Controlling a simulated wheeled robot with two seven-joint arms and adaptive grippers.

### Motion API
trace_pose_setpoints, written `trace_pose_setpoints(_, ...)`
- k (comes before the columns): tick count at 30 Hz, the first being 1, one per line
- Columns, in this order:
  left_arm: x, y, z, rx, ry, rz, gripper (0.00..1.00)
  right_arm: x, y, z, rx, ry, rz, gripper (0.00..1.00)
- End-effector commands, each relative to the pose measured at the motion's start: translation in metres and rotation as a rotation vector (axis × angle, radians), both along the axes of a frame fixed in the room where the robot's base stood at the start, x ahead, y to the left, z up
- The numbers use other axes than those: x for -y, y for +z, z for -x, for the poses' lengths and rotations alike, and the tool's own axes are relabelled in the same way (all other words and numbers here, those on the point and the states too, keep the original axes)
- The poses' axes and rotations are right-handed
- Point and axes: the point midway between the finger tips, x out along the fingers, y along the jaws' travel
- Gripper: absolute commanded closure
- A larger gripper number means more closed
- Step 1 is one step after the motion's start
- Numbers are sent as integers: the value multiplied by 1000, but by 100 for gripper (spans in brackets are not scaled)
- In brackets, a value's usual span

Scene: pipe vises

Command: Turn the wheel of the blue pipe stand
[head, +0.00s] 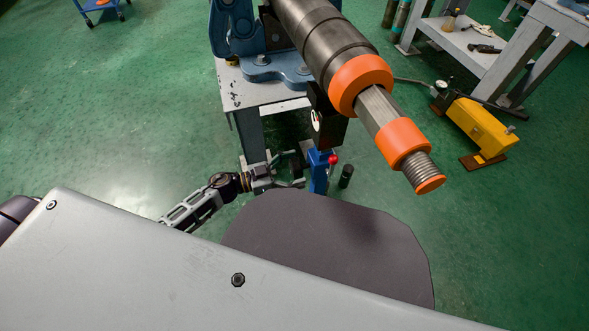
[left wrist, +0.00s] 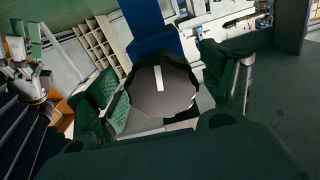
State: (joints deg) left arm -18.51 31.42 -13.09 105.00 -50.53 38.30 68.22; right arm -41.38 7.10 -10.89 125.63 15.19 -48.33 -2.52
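The blue pipe stand (head: 318,172) stands below the large pipe, near the centre of the head view. It has a red ball knob (head: 333,159). In the left wrist view its blue part (left wrist: 152,32) is at the top. A dark, many-sided wheel (left wrist: 165,103) with a pale stripe faces the wrist camera. My left gripper (head: 290,171) is left of the stand. It is open, with one finger on each side of the wheel in the left wrist view (left wrist: 165,88). I cannot tell whether the fingers touch the wheel.
A dark pipe with orange collars (head: 362,84) overhangs the stand, gripped by a blue vise (head: 270,66) on a grey table (head: 240,92). A yellow machine (head: 481,126) is on the floor at right.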

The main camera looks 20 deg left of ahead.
Motion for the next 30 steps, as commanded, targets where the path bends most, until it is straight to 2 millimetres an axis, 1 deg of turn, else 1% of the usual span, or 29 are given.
trace_pose_setpoints(1,0,0,0,0,0,0,29,0,0,0,0,0,0,19)
trace_pose_setpoints(2,0,0,0,0,0,0,33,0,0,0,0,0,0,19)
trace_pose_setpoints(9,0,0,0,0,0,0,64,0,0,0,-1,0,0,19)
trace_pose_setpoints(20,0,0,0,18,-1,-14,65,0,2,0,-3,0,4,19)
trace_pose_setpoints(30,-1,1,0,115,0,-79,65,2,11,2,-13,-6,14,19)
